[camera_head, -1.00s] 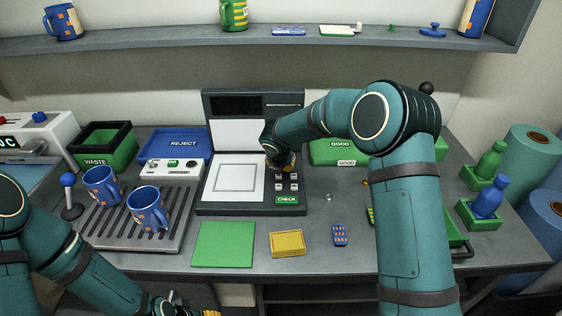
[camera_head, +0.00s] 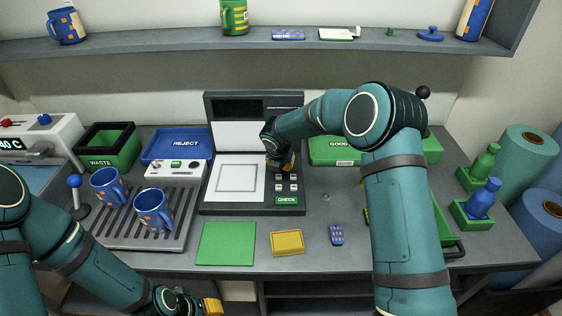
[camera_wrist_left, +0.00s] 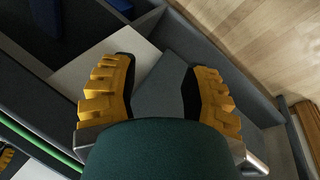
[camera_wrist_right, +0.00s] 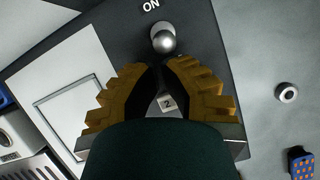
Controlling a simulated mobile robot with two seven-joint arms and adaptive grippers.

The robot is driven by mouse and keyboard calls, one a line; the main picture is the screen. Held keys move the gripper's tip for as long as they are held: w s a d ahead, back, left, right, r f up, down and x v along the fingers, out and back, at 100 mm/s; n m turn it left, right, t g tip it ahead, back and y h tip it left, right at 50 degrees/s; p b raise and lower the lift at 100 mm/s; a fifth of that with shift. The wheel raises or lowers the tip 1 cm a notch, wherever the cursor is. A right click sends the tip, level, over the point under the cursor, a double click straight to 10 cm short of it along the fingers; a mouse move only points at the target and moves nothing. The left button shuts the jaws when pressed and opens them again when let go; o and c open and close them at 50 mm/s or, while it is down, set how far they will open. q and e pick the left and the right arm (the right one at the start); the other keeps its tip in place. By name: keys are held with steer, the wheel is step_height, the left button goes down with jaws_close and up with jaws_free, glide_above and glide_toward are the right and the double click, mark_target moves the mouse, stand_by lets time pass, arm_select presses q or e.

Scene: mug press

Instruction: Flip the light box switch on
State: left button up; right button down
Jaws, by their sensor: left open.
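The light box (camera_head: 208,198) stands in the middle of the bench, with an upright back and a flat white plate. Its switch is a toggle with a round silver knob (camera_wrist_right: 163,42) in the right wrist view, just below the "ON" label (camera_wrist_right: 151,5). My right gripper (camera_head: 283,165) is over the box's control column; in its wrist view its fingertips (camera_wrist_right: 156,66) are together, just short of the knob. I cannot tell if they touch it. In the head view my gripper hides the switch. My left gripper (camera_wrist_left: 160,78) is open and empty, low at the bench's front.
Numbered buttons and a green CHECK label (camera_head: 287,200) lie below the switch. Two blue mugs (camera_head: 106,188) stand on a slatted tray at left. A green mat (camera_head: 226,244), yellow block (camera_head: 287,242) and blue pad (camera_head: 336,235) lie in front. A GOOD tray (camera_head: 335,149) is at right.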

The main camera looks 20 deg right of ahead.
arm_select(q)
steer(key=shift+w+r+p, duration=0.25)
steer(key=shift+r+p, duration=0.3)
steer(key=shift+r, duration=0.1)
arm_select(e)
steer(key=shift+r, duration=0.15)
arm_select(q)
steer(key=shift+w+r+p, duration=0.2)
steer(key=shift+r+p, duration=0.2)
arm_select(e)
steer(key=shift+w, duration=0.15)
arm_select(q)
steer(key=shift+w+r+p, duration=0.3)
steer(key=shift+r+p, duration=0.25)
steer(key=shift+w+r+p, duration=0.3)
steer(key=shift+r+p, duration=0.2)
arm_select(e)
steer(key=shift+w+d+r, duration=0.2)
steer(key=shift+w+r, duration=0.25)
steer(key=shift+w, duration=0.15)
arm_select(q)
steer(key=shift+r, duration=0.1)
arm_select(e)
steer(key=shift+r, duration=0.1)
steer(key=shift+r+p, duration=0.7)
steer(key=shift+r, duration=0.05)
arm_select(q)
steer(key=shift+r, duration=0.6)
